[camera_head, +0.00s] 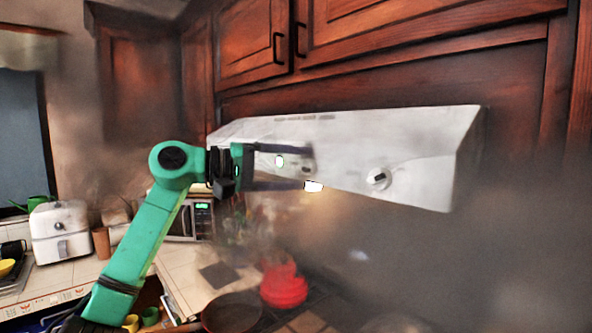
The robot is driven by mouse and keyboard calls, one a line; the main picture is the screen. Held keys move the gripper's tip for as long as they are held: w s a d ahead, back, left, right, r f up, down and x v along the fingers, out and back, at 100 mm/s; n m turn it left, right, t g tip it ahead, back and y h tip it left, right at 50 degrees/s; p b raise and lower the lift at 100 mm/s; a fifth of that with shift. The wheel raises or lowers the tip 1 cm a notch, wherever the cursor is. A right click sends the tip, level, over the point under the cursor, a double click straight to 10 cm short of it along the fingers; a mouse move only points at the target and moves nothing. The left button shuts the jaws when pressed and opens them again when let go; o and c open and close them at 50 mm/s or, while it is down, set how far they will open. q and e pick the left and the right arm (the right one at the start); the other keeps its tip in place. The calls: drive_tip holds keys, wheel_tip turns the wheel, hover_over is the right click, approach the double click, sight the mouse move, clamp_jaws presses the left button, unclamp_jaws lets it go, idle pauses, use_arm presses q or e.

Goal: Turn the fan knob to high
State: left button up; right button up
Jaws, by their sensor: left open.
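The white range hood (430,140) hangs under the dark wood cabinets. A round white knob with a dark mark (378,178) sits on the right part of its front face. A second, smaller knob-like part (280,160) shows further left, between my left gripper's fingers in the picture. No label shows which one is the fan knob. My left gripper (308,168) is open in front of the hood, one finger above the other, pointing right. Its tips are left of the right knob and apart from it. I cannot tell whether the fingers touch the hood. My right gripper is not in view.
Wood cabinets with black handles (278,48) are above the hood. Below are a red pot (284,287) and a dark pan (232,313). A white air fryer (61,233) and a microwave (190,222) stand on the tiled counter. The space right of my gripper is clear.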

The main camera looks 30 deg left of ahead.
use_arm(q)
drive_tip(key=f+b+v, duration=0.1)
drive_tip(key=b+v, duration=0.3)
drive_tip(key=v, duration=1)
drive_tip(key=shift+r, duration=0.45)
drive_tip(key=shift+a, duration=0.1)
